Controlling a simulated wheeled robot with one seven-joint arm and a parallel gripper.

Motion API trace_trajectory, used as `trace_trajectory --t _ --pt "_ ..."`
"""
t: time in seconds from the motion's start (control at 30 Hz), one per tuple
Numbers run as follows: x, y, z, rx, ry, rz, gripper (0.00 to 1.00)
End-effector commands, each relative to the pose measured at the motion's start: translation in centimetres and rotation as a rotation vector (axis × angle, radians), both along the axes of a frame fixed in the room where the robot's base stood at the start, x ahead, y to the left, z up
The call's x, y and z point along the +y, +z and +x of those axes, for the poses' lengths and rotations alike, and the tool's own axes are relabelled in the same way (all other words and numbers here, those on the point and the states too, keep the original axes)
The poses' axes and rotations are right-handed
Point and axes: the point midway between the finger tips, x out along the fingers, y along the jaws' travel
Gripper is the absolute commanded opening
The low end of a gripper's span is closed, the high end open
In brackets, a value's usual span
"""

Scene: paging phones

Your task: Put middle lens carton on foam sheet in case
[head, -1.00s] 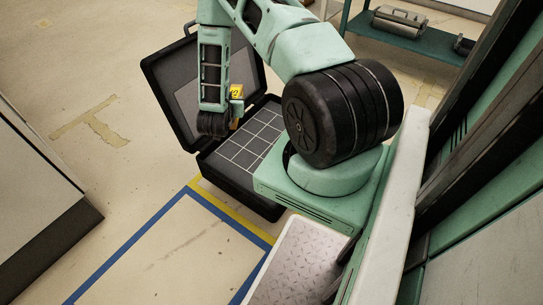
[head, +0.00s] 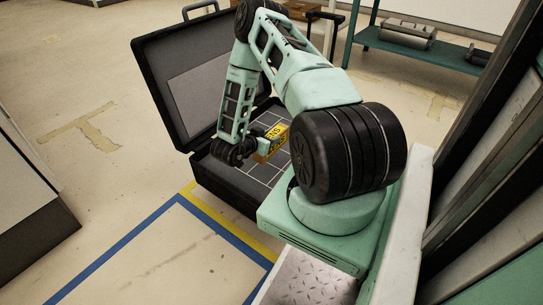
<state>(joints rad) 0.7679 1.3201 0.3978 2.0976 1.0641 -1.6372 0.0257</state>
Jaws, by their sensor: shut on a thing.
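A yellow lens carton (head: 273,142) with dark lettering is held by my gripper (head: 262,146) over the open case. The fingers are small here and partly hidden by my wrist and the carton. The black case (head: 222,184) stands open on the floor, its lid (head: 172,66) leaning back. Inside it lies a dark grey foam sheet (head: 253,172) marked with pale grid lines. The carton is tilted in this view, and I cannot tell whether it touches the foam. My arm hides the right part of the case.
Blue and yellow floor tape (head: 203,220) runs in front of the case. A green shelf (head: 430,50) with metal items stands at the back right. A pale cabinet (head: 22,200) is at the left. The floor left of the case is clear.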

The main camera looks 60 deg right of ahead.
Motion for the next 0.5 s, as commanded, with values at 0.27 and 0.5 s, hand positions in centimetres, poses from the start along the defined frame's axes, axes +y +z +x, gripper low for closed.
trace_trajectory --t 0.27,0.5 --pt "0.0 -4.8 -0.1 0.001 0.000 0.000 0.10" --pt "0.0 -7.9 -0.1 0.001 -0.001 0.000 0.10"
